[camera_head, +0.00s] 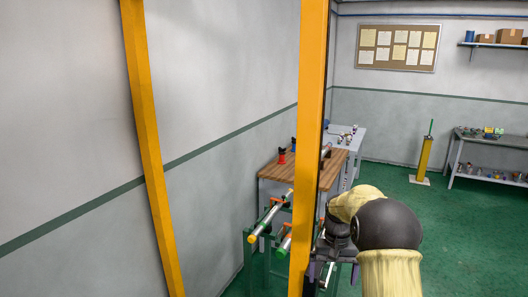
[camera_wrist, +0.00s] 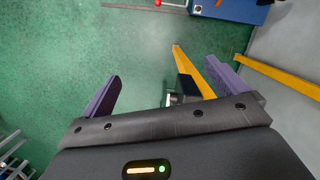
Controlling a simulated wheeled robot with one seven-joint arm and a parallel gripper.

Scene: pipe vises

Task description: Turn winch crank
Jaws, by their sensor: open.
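My gripper (camera_wrist: 163,70) is open, its two purple fingers spread wide over green floor in the wrist view. A dark block with a grey cylindrical part (camera_wrist: 176,98), possibly part of the winch, shows between the fingers, nearer the right one, beside an orange post (camera_wrist: 192,68). Its lower part is hidden behind the gripper body, and I cannot make out a crank handle on it. In the head view my gripper (camera_head: 332,272) is low, just right of the thick orange post (camera_head: 310,130). No winch crank shows clearly there. I cannot tell whether a finger touches anything.
A second orange post (camera_head: 148,130) stands left by the wall. Behind the thick post are a green stand with pipes (camera_head: 267,222) and a wooden-topped bench (camera_head: 275,172). A blue cabinet (camera_wrist: 235,10) and a red-knobbed rod (camera_wrist: 157,3) edge the wrist view. Open floor lies right.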

